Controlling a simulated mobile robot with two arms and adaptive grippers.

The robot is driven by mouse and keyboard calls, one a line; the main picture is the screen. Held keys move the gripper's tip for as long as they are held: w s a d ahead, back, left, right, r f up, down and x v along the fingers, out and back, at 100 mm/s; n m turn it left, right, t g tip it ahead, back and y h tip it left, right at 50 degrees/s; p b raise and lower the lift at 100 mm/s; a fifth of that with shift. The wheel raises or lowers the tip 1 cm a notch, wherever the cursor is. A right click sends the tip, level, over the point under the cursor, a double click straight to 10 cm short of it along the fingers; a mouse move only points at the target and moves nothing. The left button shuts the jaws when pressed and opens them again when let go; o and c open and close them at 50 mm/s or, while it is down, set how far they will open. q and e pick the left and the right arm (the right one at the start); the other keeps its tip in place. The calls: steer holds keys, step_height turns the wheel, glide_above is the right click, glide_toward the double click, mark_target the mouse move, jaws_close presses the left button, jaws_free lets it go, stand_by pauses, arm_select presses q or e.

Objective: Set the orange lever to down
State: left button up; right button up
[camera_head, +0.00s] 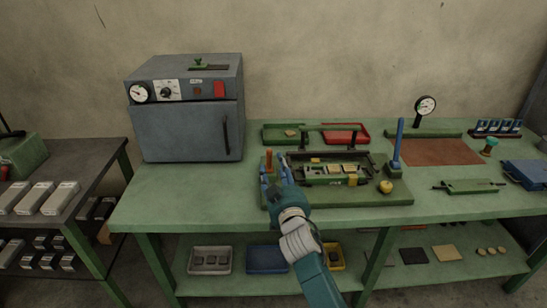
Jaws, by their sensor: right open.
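The orange lever (269,157) stands upright at the left end of a green fixture (340,196) on the green workbench. My right gripper (275,171) is open, with its blue fingers right at the lever. The lower part of the lever is hidden by the fingers, and I cannot tell whether they touch it. My left gripper is not in view.
A tall blue lever (398,143) and a yellow knob (386,186) are at the fixture's right end. A grey oven-like box (187,130) stands to the left. A green tray (268,141) and a red tray (362,128) lie behind. The bench's front left is clear.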

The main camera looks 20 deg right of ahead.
mark_target(271, 158)
steer(key=w, duration=0.6)
steer(key=shift+d, duration=0.3)
steer(key=shift+s, duration=0.1)
jaws_close()
